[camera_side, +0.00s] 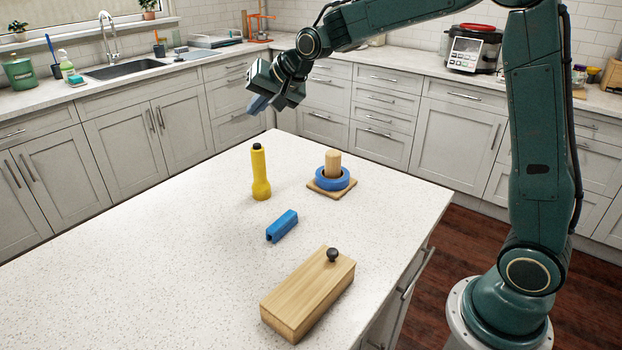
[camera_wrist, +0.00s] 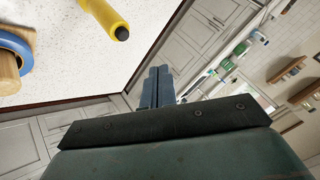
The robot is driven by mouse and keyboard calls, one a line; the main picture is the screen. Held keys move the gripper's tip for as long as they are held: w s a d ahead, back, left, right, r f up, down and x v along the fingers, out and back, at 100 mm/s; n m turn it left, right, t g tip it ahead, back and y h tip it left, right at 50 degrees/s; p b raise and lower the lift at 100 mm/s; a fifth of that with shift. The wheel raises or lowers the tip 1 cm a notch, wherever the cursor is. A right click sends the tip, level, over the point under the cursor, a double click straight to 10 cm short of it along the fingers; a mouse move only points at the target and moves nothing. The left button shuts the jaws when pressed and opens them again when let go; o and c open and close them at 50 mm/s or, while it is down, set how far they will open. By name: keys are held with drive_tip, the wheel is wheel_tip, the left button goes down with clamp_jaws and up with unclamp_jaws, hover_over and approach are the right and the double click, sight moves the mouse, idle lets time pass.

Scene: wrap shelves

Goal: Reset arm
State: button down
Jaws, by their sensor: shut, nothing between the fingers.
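My gripper (camera_side: 259,104) is raised in the air beyond the far edge of the white speckled island top (camera_side: 130,235), clear of everything on it. In the wrist view its two blue-grey fingers (camera_wrist: 157,88) are together with nothing between them. On the island top stand an upright yellow flashlight-like object (camera_side: 260,175) with a dark tip, and a blue ring (camera_side: 333,182) around a wooden peg (camera_side: 333,160) on a square wooden base. A blue block (camera_side: 282,226) lies nearer the camera. The yellow object (camera_wrist: 107,17) and the ring (camera_wrist: 18,45) also show in the wrist view.
A wooden box (camera_side: 305,295) with a dark round knob sits at the island's near right. A sink (camera_side: 125,68) and a cooker with a red lid (camera_side: 472,48) are on the back counters. The left part of the island top is clear.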

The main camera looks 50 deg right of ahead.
drive_tip(key=shift+r, duration=0.1)
drive_tip(key=s+a+n+g+h, duration=0.1)
drive_tip(key=s+n+g, duration=0.2)
drive_tip(key=s, duration=3.5)
drive_tip(key=n, duration=0.4)
drive_tip(key=shift+f+n+g, duration=0.3)
drive_tip(key=shift+f+n, duration=0.1)
drive_tip(key=shift+w, duration=0.1)
